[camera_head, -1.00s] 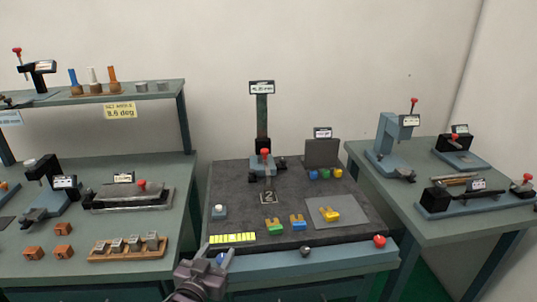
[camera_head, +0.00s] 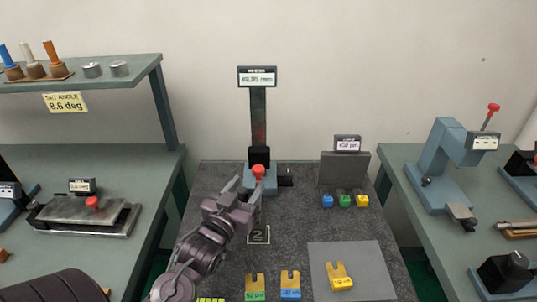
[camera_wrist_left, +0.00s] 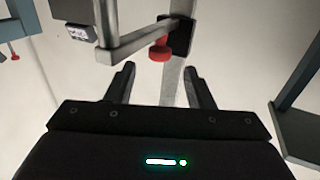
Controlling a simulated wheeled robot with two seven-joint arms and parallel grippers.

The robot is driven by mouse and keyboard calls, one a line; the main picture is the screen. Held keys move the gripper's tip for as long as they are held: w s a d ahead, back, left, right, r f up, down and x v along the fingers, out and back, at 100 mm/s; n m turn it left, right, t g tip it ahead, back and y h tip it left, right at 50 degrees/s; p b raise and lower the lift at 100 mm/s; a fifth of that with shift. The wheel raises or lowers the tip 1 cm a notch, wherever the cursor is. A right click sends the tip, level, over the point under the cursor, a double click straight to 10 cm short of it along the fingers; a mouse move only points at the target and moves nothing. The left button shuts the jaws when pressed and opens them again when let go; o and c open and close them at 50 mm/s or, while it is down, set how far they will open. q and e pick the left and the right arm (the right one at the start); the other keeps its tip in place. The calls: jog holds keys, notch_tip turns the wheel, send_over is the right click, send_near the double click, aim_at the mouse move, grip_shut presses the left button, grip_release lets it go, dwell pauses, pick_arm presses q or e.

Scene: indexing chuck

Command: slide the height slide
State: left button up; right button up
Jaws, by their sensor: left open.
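The height slide is a black carriage (camera_head: 259,155) with a red knob (camera_head: 258,171) on a dark upright column (camera_head: 258,118), topped by a readout (camera_head: 257,76) in mm. My left gripper (camera_head: 245,186) is open, its fingers just in front of and slightly left of the red knob. In the left wrist view the open fingers (camera_wrist_left: 162,85) point toward the red knob (camera_wrist_left: 159,50), the black carriage (camera_wrist_left: 181,36) and a grey bar. The knob is not between the fingertips, and I cannot tell whether they touch anything. My right gripper is not in view.
A grey block with a readout (camera_head: 346,168) stands right of the column, with small coloured pieces in front. A yellow forked piece (camera_head: 340,277) lies on a grey plate; green (camera_head: 255,288) and blue (camera_head: 290,286) ones lie nearby. Side benches hold other instruments.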

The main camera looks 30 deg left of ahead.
aim_at(256, 173)
pick_arm(q)
jog(key=shift+w+a+r+p, duration=0.1)
jog(key=shift+w+r+p, duration=0.1)
jog(key=shift+w, duration=0.4)
jog(key=shift+w+a+r+p, duration=0.1)
jog(key=shift+w+p, duration=0.1)
jog(key=shift+w, duration=0.4)
jog(key=w, duration=0.3)
jog(key=shift+w+a+f+p, duration=0.15)
jog(key=shift+w+a+p, duration=0.1)
jog(key=shift+w+p, duration=0.15)
jog(key=shift+w+a, duration=0.1)
jog(key=shift+w, duration=0.45)
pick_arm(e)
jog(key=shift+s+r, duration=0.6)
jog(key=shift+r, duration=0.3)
pick_arm(q)
jog(key=shift+f, duration=0.1)
jog(key=shift+c, duration=0.6)
grip_shut()
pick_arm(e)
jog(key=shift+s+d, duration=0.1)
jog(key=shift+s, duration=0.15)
